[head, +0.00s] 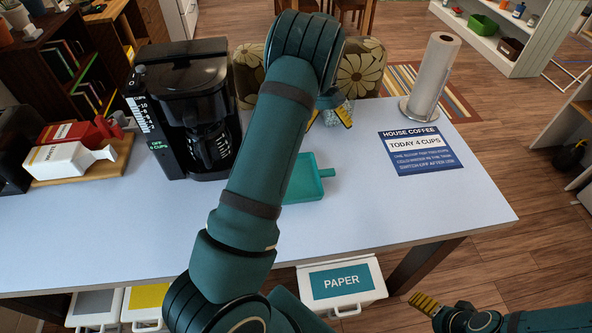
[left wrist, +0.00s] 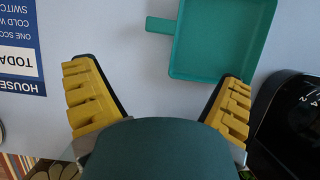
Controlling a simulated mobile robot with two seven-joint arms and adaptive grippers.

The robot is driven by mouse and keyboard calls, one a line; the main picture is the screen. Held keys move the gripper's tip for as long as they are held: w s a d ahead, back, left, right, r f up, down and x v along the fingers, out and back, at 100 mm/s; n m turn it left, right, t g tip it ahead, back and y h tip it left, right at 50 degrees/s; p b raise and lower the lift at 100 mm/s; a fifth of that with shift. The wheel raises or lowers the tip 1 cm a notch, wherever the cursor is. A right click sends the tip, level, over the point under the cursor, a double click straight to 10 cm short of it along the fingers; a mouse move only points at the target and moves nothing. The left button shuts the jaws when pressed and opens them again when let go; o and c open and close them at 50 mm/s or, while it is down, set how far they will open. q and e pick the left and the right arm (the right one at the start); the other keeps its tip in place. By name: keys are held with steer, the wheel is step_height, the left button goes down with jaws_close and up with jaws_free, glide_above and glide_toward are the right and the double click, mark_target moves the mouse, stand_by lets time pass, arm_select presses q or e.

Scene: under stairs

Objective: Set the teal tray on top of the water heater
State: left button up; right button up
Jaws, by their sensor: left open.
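The teal tray (head: 306,186) lies flat on the pale blue table, partly hidden behind my left arm, with its short handle pointing right. It also shows in the left wrist view (left wrist: 215,40), at the top, beyond the fingertips. My left gripper (head: 331,116) is open and empty over the table, apart from the tray, at its far side. A black machine with a glass jug and a cup scale (head: 190,85) stands left of the tray; it looks like a coffee maker. I see nothing else resembling a water heater. My right gripper (head: 424,301) is low at the right, one yellow finger showing.
A paper towel roll (head: 435,75) stands at the table's back right, near a blue coffee sign (head: 420,148). Flowered chairs (head: 360,68) stand behind. The table's front right is clear.

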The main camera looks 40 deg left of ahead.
mark_target(326, 171)
arm_select(q)
steer(key=x, duration=1.3)
steer(key=shift+s+d+f, duration=0.1)
steer(key=shift+s+d, duration=0.05)
steer(key=shift+s, duration=0.2)
steer(key=c, duration=1.5)
